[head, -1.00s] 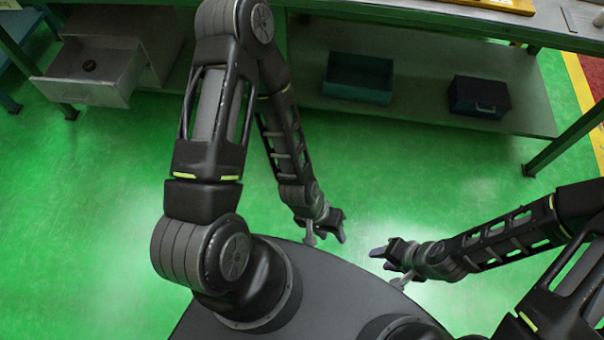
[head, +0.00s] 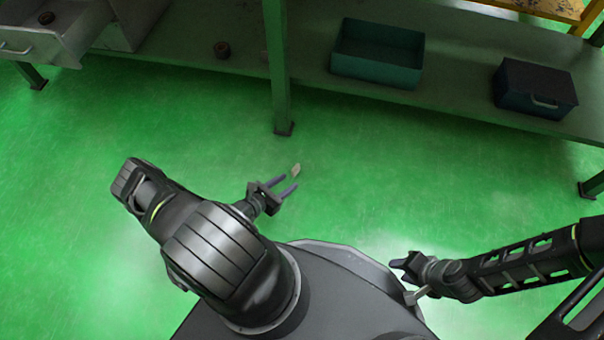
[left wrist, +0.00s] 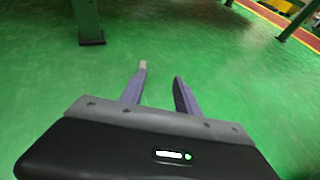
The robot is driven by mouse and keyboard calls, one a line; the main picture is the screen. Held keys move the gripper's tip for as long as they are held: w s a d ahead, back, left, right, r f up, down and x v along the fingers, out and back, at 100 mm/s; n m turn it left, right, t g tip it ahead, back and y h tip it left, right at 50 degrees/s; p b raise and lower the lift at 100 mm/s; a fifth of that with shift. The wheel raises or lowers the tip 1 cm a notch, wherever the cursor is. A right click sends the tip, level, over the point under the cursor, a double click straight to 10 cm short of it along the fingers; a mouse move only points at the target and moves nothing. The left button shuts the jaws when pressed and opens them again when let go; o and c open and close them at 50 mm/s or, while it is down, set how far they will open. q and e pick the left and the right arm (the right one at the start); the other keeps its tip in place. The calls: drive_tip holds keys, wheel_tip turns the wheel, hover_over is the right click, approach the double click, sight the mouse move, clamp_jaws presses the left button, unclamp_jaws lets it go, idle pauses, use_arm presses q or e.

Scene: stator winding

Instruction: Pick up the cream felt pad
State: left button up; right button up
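The cream felt pad (head: 295,170) lies on the green floor, just beyond the fingertips of my left gripper (head: 289,184) in the head view. In the left wrist view the pad (left wrist: 143,65) shows as a small pale patch at the tip of the left finger, partly hidden by it. My left gripper (left wrist: 160,75) is open, with nothing between its fingers. My right gripper (head: 402,262) is low near my base, far from the pad; its fingers look apart, with nothing seen between them.
A green bench leg (head: 280,70) stands beyond the pad. A grey drawer (head: 50,35) hangs open at top left. The floor around the pad is clear.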

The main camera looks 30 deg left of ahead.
sight(294, 169)
use_arm(q)
drive_tip(key=a, duration=0.1)
drive_tip(key=a+f+n+y, duration=0.1)
drive_tip(key=a, duration=0.1)
drive_tip(key=shift+s+f, duration=0.15)
drive_tip(key=shift+s, duration=0.05)
drive_tip(key=shift+d, duration=0.1)
use_arm(e)
drive_tip(key=shift+w+f, duration=0.2)
drive_tip(key=shift+f, duration=0.1)
use_arm(q)
drive_tip(key=shift+b+x, duration=0.55)
drive_tip(key=shift+x, duration=0.55)
drive_tip(key=shift+w, duration=0.2)
use_arm(e)
drive_tip(key=shift+w+f, duration=0.1)
drive_tip(key=shift+f, duration=0.5)
